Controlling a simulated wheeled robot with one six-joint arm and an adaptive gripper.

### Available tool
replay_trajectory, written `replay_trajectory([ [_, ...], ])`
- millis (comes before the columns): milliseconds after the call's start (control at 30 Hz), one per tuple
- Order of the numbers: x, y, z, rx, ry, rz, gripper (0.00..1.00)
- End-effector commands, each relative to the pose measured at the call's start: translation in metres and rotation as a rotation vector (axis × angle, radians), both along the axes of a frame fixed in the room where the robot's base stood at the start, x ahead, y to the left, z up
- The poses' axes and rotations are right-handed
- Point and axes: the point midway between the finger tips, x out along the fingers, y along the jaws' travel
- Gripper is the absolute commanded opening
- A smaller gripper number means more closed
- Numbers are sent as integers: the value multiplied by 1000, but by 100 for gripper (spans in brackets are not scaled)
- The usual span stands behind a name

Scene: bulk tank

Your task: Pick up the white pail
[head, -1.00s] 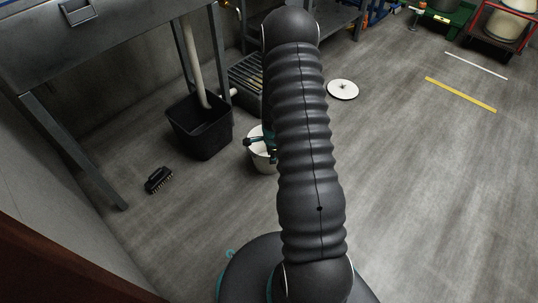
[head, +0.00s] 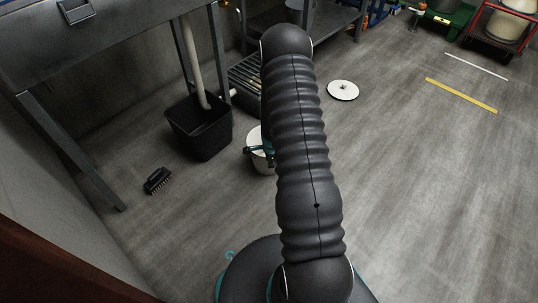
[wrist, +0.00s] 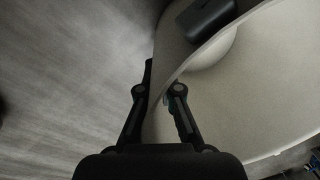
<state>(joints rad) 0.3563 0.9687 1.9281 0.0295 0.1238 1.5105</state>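The white pail (head: 264,163) stands on the floor in the head view, partly hidden behind my arm. In the wrist view the pail (wrist: 255,95) fills the right side, and its pale rim runs diagonally up to the right. My gripper (wrist: 160,85) is at the pail's near wall, with the left finger outside and the right finger over the inside. The fingers look apart, with the wall between them; firm contact is not visible. In the head view only a little of my gripper shows at the pail's top. A dark block-like part (wrist: 206,18) shows at the rim.
A black bin (head: 205,130) with a pipe running into it stands behind and left of the pail. A black brush (head: 157,181) lies to the left. A white disc (head: 342,90) lies on the floor at the back right. The floor on the right is clear.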

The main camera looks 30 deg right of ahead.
Motion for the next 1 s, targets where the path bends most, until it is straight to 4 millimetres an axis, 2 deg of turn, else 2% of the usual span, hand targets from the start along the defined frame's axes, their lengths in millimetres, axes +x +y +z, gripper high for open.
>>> replay_trajectory([
  [467,1,0,7,-1,-2,0,0],
  [567,1,0,16,-1,-2,0,0],
  [733,2,-1,48,-2,-5,0,0],
  [1000,-55,-32,80,0,-2,-6,0],
])
